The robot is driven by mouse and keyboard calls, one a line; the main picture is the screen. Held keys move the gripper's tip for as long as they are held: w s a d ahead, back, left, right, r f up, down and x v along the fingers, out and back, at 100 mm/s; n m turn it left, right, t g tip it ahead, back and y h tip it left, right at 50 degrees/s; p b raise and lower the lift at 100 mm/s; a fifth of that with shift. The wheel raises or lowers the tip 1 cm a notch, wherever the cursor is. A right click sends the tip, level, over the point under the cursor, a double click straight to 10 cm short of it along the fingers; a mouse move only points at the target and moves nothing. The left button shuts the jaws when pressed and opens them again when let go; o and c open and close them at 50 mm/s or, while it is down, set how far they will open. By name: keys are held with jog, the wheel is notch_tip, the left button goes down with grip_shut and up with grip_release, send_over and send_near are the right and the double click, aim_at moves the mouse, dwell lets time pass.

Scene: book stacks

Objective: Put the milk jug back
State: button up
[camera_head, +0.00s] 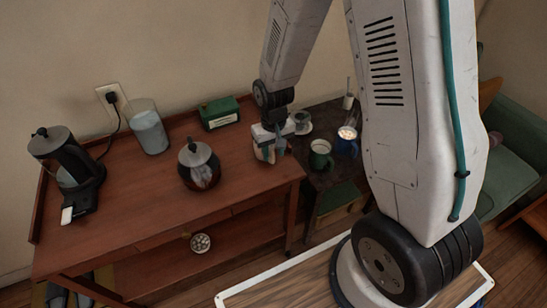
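My gripper (270,150) points down over the right end of the wooden sideboard (240,176). A small pale shape shows at its fingers, but it is too small and covered to tell whether this is the milk jug held or part of the gripper. I cannot tell if the fingers are open or shut. A clear glass vessel with pale bluish-white contents (150,132) stands upright at the back left of the sideboard. I cannot pick out the milk jug for certain.
A black coffee maker (68,160), a round lidded pot (199,165) and a green box (219,113) stand on the sideboard. A dark side table to the right holds a green mug (321,155) and a blue mug (346,142). The sideboard's front middle is clear.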

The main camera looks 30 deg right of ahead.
notch_tip(320, 180, up, 8)
jog(key=shift+r, duration=0.25)
jog(key=s+r, duration=0.8)
jog(key=r, duration=0.5)
jog(key=s+d+r, duration=0.1)
jog(key=s+r, duration=0.3)
jog(key=s, duration=0.3)
jog(key=s+r+t, duration=0.1)
jog(key=s+r, duration=0.3)
jog(key=s, duration=0.4)
jog(key=shift+s+d, duration=0.15)
jog(key=shift+d, duration=0.2)
jog(key=shift+d, duration=0.1)
